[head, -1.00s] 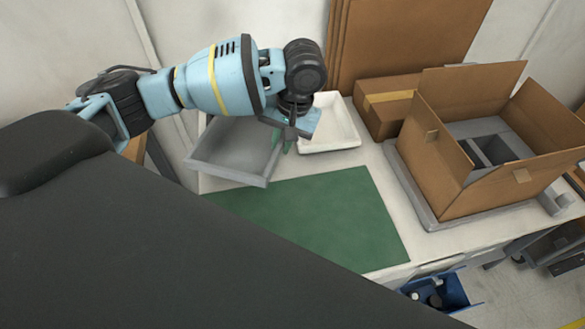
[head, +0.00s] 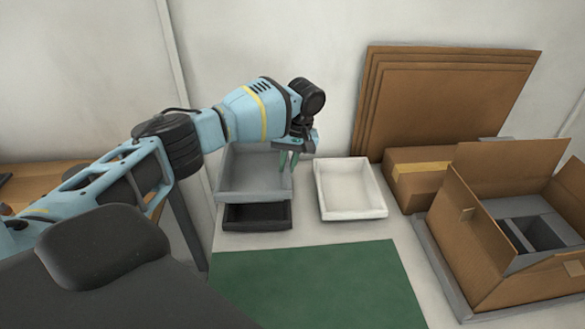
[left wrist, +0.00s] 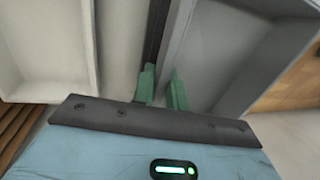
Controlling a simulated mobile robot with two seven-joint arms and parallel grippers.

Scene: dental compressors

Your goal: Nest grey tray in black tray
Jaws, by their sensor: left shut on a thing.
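The grey tray (head: 262,190) is roughly level over the black tray (head: 257,225) in the head view, covering the rear of it. The black tray's front part shows below it on the table. Whether the two touch is hidden. My left gripper (head: 289,162) is shut on the grey tray's right wall, with its green fingers on either side of the rim. In the left wrist view, the fingers (left wrist: 163,88) straddle the wall of the grey tray (left wrist: 235,45), and a dark strip of the black tray (left wrist: 157,30) shows beside it. My right gripper is out of view.
A white tray (head: 350,188) stands just right of the grey tray. A green mat (head: 320,285) lies in front, clear. A closed carton (head: 415,180), an open carton (head: 480,240) and leaning cardboard sheets (head: 450,100) are to the right. A wall stands behind.

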